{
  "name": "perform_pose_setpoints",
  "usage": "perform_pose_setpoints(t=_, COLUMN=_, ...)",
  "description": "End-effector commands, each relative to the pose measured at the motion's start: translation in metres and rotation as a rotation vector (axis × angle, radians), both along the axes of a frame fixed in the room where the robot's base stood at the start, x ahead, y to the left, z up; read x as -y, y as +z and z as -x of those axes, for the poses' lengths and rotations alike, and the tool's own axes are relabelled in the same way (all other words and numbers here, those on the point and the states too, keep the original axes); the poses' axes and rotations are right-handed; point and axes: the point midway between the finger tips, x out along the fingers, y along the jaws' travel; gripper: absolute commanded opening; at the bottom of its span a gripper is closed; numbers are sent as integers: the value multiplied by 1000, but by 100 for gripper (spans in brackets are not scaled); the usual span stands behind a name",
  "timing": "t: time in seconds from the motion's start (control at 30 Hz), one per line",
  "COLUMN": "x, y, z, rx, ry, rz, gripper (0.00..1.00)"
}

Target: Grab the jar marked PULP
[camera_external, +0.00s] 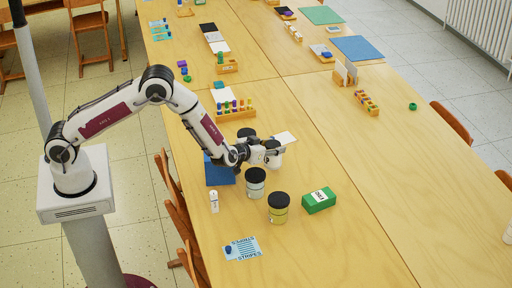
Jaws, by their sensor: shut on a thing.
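My gripper (268,152) reaches in from the left over the table. It is shut on what looks like a pale jar (275,161), mostly hidden by the gripper; no label on it can be read. A pale grey jar with a black lid (255,183) stands upright just in front of the gripper, its label too small to read. A yellowish jar with a black lid (278,208) stands upright nearer the camera. I cannot tell from this view which jar is marked PULP.
A green box (319,200) with a white label lies right of the yellowish jar. A blue block (219,172) sits below my forearm, a small white bottle (214,201) in front of it. A blue STRIPES card (243,248) lies near the front. The table's right side is mostly clear.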

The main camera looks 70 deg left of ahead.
Motion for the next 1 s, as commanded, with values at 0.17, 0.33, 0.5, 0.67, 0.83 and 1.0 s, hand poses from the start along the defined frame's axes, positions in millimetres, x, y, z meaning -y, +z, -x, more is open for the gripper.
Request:
perform_pose_setpoints(t=0.17, x=0, y=27, z=-1, rx=5, ry=1, rz=0, gripper=7)
perform_pose_setpoints(t=0.33, x=0, y=46, z=0, rx=5, ry=1, rz=0, gripper=7)
perform_pose_setpoints(t=0.5, x=0, y=59, z=0, rx=4, ry=1, rz=0, gripper=7)
perform_pose_setpoints(t=0.67, x=0, y=64, z=0, rx=3, ry=1, rz=1, gripper=7)
perform_pose_setpoints(t=0.83, x=0, y=65, z=0, rx=2, ry=0, rz=0, gripper=7)
perform_pose_setpoints(t=1.0, x=0, y=65, z=0, rx=2, ry=0, rz=0, gripper=7)
